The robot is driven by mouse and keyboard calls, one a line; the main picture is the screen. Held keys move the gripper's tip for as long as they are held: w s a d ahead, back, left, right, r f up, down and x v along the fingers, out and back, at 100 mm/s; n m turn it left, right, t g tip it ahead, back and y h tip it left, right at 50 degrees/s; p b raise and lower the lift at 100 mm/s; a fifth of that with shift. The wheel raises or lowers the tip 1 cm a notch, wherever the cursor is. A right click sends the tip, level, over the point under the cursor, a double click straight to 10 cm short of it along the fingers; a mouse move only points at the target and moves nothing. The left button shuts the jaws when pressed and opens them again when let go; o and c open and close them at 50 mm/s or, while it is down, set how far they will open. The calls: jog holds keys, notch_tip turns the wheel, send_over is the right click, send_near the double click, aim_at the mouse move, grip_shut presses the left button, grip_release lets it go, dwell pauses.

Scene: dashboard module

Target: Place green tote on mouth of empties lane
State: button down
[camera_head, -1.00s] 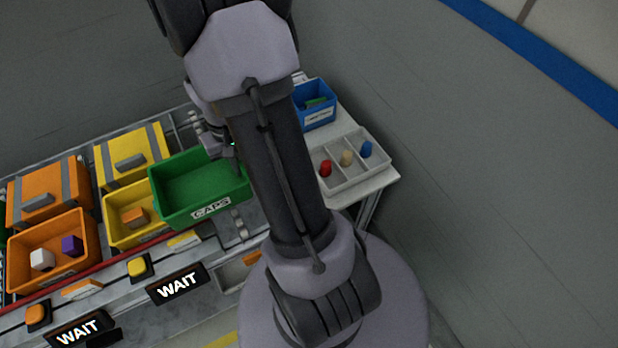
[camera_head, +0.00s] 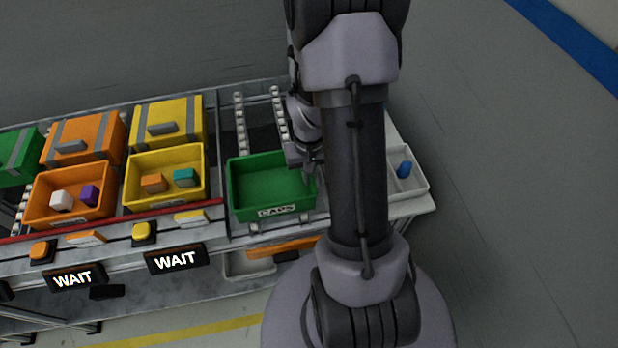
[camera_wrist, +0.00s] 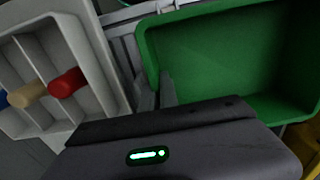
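The green tote (camera_head: 250,187) is empty and carries a CAPS label on its front. In the head view it is level, over or at the front end of the roller lane (camera_head: 262,116), right of the yellow tote; whether it touches the lane is unclear. My gripper (camera_head: 308,170) is at the tote's right wall. In the wrist view the green tote (camera_wrist: 225,60) fills the upper right, with my gripper's fingers (camera_wrist: 156,92) at its near wall. The fingers appear closed on that wall, though the tips are partly hidden.
A yellow tote (camera_head: 166,203) with two blocks and an orange tote (camera_head: 68,213) with two blocks stand to the left, lidded boxes behind them. A grey divided tray (camera_head: 421,184) is at the right, partly hidden by my arm. WAIT signs (camera_head: 176,260) front the bench.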

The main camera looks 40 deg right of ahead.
jog(key=shift+f, duration=0.15)
jog(key=c, duration=1.6)
grip_release()
jog(key=shift+c, duration=0.2)
